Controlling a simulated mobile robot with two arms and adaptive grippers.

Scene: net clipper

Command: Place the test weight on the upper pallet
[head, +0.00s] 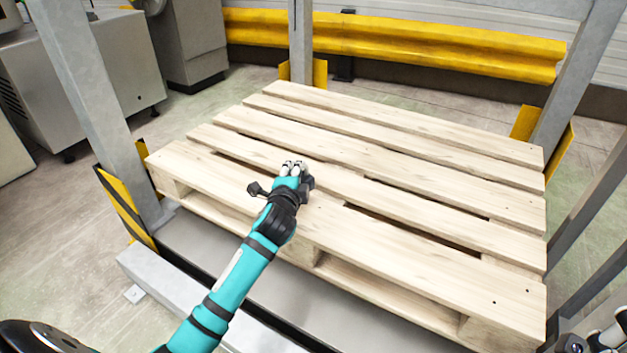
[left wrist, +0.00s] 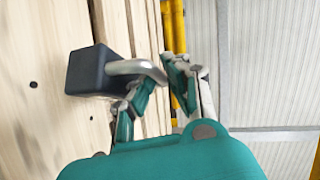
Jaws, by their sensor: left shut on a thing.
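The test weight (left wrist: 88,70) is a dark block with a curved metal handle (left wrist: 138,68). In the left wrist view it is close against the pale planks; I cannot tell whether it touches them. My left gripper (left wrist: 160,90) is shut on the handle. In the head view my left gripper (head: 293,168) is over the front part of the wooden pallet (head: 420,190), left of its middle. A dark part of the weight (head: 308,182) shows just right of the gripper; the rest is hidden. My right gripper (head: 603,332) shows only partly at the bottom right corner.
Grey rack posts (head: 95,90) with yellow-black guards (head: 125,205) stand around the pallet. A yellow rail (head: 400,42) runs behind it. Grey cabinets (head: 75,80) stand at the back left. The pallet's visible top is otherwise bare, with gaps between planks.

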